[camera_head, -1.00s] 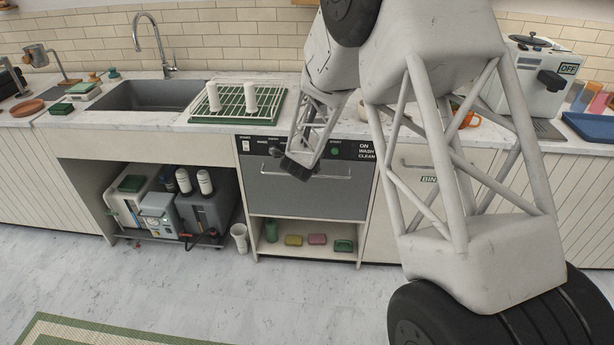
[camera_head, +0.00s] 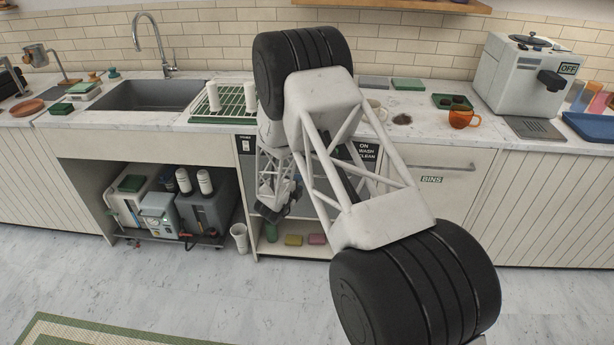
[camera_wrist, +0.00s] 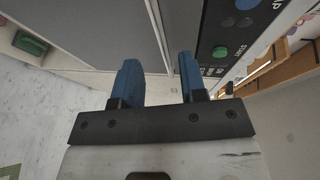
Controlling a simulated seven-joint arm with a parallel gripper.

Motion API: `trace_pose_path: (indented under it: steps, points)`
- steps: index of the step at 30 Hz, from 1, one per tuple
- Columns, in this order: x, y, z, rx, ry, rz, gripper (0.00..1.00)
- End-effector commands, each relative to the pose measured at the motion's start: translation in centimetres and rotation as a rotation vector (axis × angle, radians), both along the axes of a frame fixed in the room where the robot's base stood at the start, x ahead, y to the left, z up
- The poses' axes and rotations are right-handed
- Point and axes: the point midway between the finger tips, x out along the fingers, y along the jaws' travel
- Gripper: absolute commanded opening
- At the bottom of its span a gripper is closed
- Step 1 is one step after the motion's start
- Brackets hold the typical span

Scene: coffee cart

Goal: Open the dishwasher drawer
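The dishwasher drawer has a grey front (camera_head: 304,207) under the counter, mostly covered by my arm in the head view. Its black control panel (camera_head: 367,153) shows beside my arm. In the wrist view the grey front (camera_wrist: 118,30) fills the upper middle, and the control panel (camera_wrist: 232,28) with a green button is at upper right. The drawer looks shut. My gripper (camera_wrist: 159,65) has two blue fingers spread apart with nothing seen held between them. In the head view my gripper (camera_head: 270,211) is low in front of the drawer front.
Below the drawer, an open shelf holds sponges (camera_head: 293,240). A white cup (camera_head: 240,238) stands on the floor to the left, near a trolley of machines (camera_head: 158,215). A bins drawer (camera_head: 440,180) is to the right. The floor in front is clear.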

Motion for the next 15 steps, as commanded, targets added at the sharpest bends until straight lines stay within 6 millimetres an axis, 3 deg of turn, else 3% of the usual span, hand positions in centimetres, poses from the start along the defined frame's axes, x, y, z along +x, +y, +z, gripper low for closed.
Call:
trace_pose_path:
  steps: [15]
  points:
    - [0.65, -0.28, -0.05, 0.000, 0.000, 0.000, 0.39]
